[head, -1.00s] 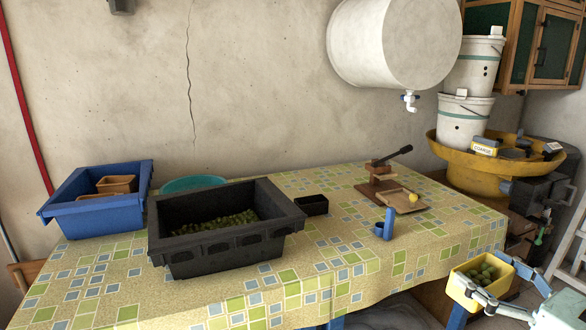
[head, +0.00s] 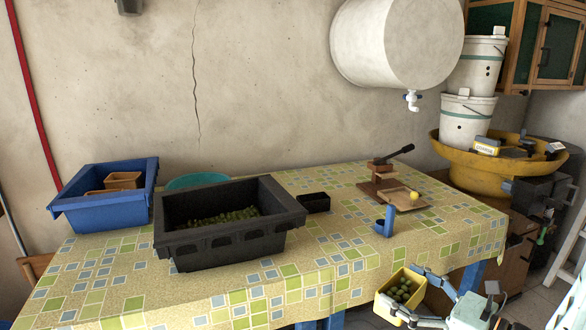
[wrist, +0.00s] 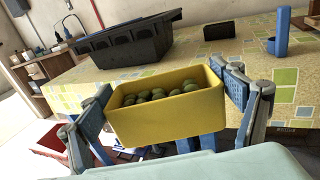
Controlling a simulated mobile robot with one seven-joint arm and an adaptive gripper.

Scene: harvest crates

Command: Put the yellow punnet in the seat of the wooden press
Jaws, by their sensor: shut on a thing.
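The yellow punnet (head: 388,308) holds several green fruits and is level, in front of the table's front edge. My gripper (head: 408,297) is shut on it, with a finger at either side; in the wrist view the punnet (wrist: 165,118) sits between the two fingers (wrist: 168,100). The wooden press (head: 377,188) stands at the back right of the table, with a dark lever at its top and a wooden board in front. A small yellow round thing lies on that board. The press is out of the wrist view, and its seat is too small to make out clearly.
On the table (head: 345,270) stand a black crate (head: 225,240) of green fruit, a blue crate (head: 105,210), a small black box (head: 314,203) and a blue holder (head: 389,222). The cloth right of the blue holder is clear. A white tank (head: 395,45) hangs above.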

